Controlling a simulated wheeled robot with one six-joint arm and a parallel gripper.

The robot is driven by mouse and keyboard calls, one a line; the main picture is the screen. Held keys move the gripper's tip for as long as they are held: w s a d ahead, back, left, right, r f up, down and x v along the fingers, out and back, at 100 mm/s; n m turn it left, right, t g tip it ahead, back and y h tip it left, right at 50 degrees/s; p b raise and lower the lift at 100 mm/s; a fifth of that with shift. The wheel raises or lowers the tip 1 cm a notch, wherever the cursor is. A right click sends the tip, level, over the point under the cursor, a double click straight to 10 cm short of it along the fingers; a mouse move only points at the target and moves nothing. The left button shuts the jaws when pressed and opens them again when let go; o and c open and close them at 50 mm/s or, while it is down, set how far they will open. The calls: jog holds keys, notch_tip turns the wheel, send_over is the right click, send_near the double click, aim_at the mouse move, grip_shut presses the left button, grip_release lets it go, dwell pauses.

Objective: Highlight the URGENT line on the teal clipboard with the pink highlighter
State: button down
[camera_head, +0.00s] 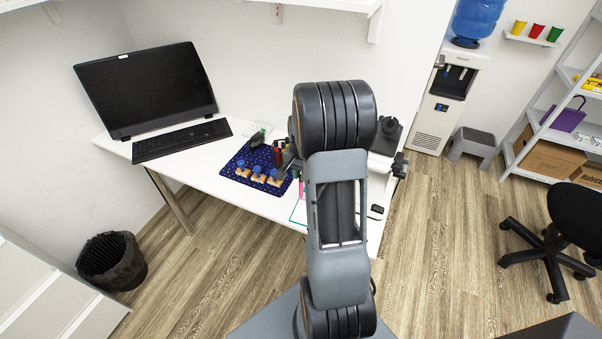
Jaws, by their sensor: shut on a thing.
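The teal clipboard (297,213) lies near the front edge of the white desk. Only a teal-edged corner shows left of my arm; the rest, with any URGENT line, is hidden. A narrow pink thing (302,189), perhaps the pink highlighter, shows just above that corner, partly behind my arm. My gripper (286,166) shows only in part, small and dark, left of my arm above the blue mat's right side. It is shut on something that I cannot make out. I cannot tell whether the pink thing is in it or apart from it.
Red and dark items (278,149) stand close beside my gripper. A monitor (150,88) and keyboard (182,139) fill the desk's left. A black phone-like thing (377,209) lies right of my arm.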

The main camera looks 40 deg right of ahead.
jog(key=shift+d, duration=0.1)
jog(key=shift+s+d, duration=0.25)
jog(key=shift+s, duration=0.3)
jog(key=shift+s+d, duration=0.1)
jog(key=shift+s, duration=0.05)
jog(key=shift+s+d, duration=0.25)
jog(key=shift+s, duration=0.1)
jog(key=shift+s+d+f, duration=0.1)
jog(key=shift+s+d, duration=0.2)
jog(key=shift+s, duration=0.25)
